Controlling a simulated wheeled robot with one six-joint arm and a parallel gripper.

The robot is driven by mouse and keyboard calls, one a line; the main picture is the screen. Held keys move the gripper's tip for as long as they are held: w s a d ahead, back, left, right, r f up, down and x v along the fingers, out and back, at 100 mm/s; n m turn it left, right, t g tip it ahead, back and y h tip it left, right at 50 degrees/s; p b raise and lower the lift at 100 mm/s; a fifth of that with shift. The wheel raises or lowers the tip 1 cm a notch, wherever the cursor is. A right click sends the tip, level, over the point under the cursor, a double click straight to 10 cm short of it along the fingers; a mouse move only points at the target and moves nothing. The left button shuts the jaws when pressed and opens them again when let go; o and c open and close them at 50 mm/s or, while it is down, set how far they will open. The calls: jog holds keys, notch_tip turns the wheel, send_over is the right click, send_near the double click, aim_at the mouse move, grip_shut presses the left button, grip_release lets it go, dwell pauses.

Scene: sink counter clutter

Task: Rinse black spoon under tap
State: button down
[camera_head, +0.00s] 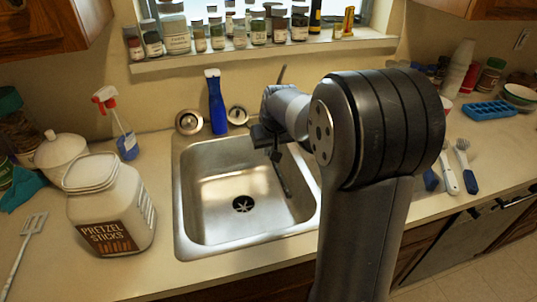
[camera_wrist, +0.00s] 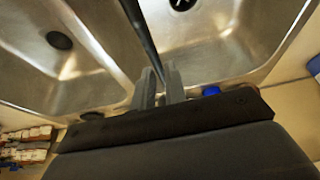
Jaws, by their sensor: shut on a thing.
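The black spoon (camera_head: 283,178) is held in my gripper (camera_head: 267,143) and slants down over the right side of the steel sink basin (camera_head: 205,215). In the wrist view the spoon (camera_wrist: 140,30) is a dark shaft between the two fingertips (camera_wrist: 160,88). Its bowl cannot be made out clearly. My gripper is above the back right part of the basin, shut on the spoon. A thin dark upright piece shows above my wrist; I cannot tell whether it is part of the tap or the spoon. The tap is otherwise hidden, and no water is visible.
A pretzel jar (camera_head: 108,210) and spray bottle (camera_head: 122,130) are to the left. Several jars line the windowsill (camera_head: 265,48). Utensils (camera_head: 460,165) and a blue tray (camera_head: 490,111) lie right, beyond my arm.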

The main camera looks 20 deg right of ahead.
jog(key=shift+w+a, duration=0.2)
jog(key=shift+a, duration=0.1)
jog(key=s+a+b, duration=0.1)
jog(key=s+a, duration=0.3)
jog(key=s, duration=0.1)
jog(key=shift+a, duration=0.2)
jog(key=shift+r, duration=0.15)
dwell(0.7)
jog(key=r+p, duration=0.1)
jog(key=s+a+r+p, duration=0.1)
jog(key=r, duration=0.1)
jog(key=s+a+r+p, duration=0.1)
jog(key=shift+s+r, duration=0.1)
jog(key=shift+r, duration=0.3)
dwell(0.6)
